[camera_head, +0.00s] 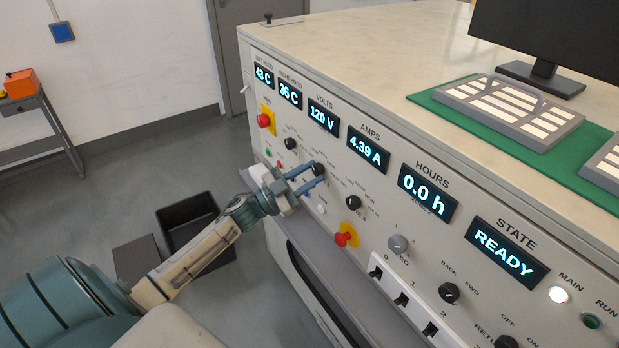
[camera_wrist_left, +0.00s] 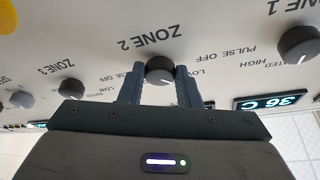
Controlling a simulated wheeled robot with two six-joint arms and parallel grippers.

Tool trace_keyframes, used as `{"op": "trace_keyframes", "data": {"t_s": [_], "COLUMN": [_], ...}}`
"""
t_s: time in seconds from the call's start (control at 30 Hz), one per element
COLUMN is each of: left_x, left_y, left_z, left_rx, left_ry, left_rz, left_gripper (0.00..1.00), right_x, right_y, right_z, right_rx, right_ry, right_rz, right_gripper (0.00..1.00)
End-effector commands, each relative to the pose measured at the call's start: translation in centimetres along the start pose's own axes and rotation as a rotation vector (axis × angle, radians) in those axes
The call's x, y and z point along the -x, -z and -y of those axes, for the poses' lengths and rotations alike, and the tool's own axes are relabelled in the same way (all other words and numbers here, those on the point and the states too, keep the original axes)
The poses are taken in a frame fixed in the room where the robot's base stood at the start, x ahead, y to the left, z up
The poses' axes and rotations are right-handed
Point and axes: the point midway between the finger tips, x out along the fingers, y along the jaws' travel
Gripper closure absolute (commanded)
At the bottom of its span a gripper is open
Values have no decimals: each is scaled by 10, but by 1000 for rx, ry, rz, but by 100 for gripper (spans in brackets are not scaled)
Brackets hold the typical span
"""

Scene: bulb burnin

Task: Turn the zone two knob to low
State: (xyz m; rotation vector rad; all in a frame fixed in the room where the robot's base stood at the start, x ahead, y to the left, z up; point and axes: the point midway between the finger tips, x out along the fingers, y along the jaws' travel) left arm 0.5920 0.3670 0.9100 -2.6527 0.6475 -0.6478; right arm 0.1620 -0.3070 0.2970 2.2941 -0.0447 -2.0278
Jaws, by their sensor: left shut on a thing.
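The zone two knob (camera_wrist_left: 160,71) is a dark round knob with a white pointer line, under the label ZONE 2 in the left wrist view, where the panel appears upside down. In the head view this knob (camera_head: 318,170) sits on the sloping panel below the volts display. My left gripper (camera_head: 305,182) is at the knob, with one finger on each side of it; it also shows in the left wrist view (camera_wrist_left: 160,88). It is shut on the knob. The pointer's exact setting is hard to read. My right gripper is not in view.
A red emergency button (camera_head: 346,236) on yellow stands lower right of my left gripper. A grey ledge (camera_head: 372,296) runs below the panel. A black bin (camera_head: 188,212) stands on the floor.

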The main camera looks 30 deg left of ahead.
Motion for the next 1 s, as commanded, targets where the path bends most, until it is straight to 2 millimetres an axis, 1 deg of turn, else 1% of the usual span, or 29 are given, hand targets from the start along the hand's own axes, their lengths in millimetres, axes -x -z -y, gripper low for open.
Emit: {"op": "trace_keyframes", "data": {"t_s": [0.2,0.6,0.63,0.7,0.73,1.0], "left_x": [0,0,0,0,0,1], "left_y": [0,0,0,0,0,0], "left_z": [0,0,0,0,0,0], "left_rx": [-40,-44,-44,-44,-44,-43], "left_ry": [-16,-18,-18,-18,-18,-18], "left_rz": [0,1,1,1,1,1], "left_gripper": [93,93,66,52,48,48], "right_x": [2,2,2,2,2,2], "right_y": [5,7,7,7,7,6], "right_z": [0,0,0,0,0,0], "right_rx": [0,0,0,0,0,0], "right_ry": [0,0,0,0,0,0], "right_rz": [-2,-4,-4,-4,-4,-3], "right_gripper": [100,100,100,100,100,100]}}
